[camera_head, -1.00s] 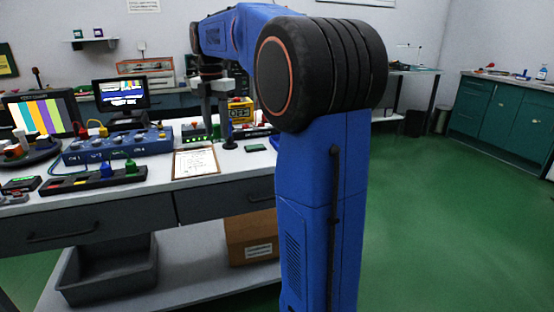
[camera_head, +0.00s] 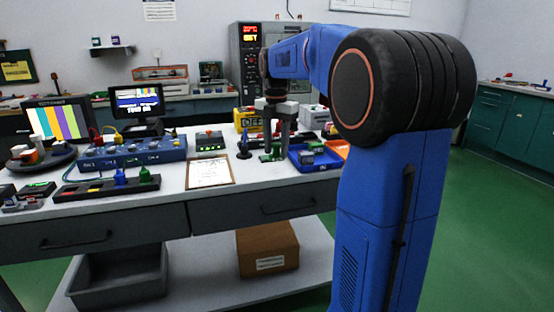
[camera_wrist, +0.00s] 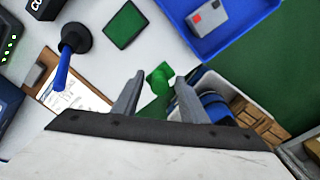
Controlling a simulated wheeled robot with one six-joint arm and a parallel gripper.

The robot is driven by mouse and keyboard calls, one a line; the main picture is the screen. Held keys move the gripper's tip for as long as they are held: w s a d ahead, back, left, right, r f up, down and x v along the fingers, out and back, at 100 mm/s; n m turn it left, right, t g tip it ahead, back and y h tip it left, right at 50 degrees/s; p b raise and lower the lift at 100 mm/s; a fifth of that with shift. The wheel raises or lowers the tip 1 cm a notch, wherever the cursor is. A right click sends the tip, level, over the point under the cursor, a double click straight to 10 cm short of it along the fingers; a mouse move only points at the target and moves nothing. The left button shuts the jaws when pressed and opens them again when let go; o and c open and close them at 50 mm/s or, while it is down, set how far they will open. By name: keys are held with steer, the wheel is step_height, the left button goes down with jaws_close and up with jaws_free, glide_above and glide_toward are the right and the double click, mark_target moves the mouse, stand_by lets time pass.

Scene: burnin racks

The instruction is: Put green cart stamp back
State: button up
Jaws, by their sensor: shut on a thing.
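A green stamp (camera_wrist: 158,76) with a rounded handle and a flat green base sits between the fingers of my gripper (camera_wrist: 159,84) in the wrist view. My gripper is shut on it; in the head view the gripper (camera_head: 275,151) is low over the right part of the bench. A dark rack (camera_head: 105,188) at the bench's front left holds a blue piece (camera_head: 120,176) and another green piece (camera_head: 145,174). A flat green pad (camera_wrist: 125,25) lies close to the gripper in the wrist view.
A blue-handled tool on a round black base (camera_head: 243,147) stands left of my gripper. A clipboard (camera_head: 209,172) lies at the front edge. A blue tray (camera_head: 326,164) is to the right. A blue panel box (camera_head: 130,153) stands behind the rack.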

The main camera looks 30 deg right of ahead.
mark_target(276, 150)
steer(key=shift+f, duration=2)
steer(key=o, duration=0.8)
steer(key=shift+f, duration=0.1)
steer(key=shift+o, duration=0.2)
step_height(276, 150, up, 12)
steer(key=shift+r, duration=0.15)
steer(key=shift+a, duration=0.15)
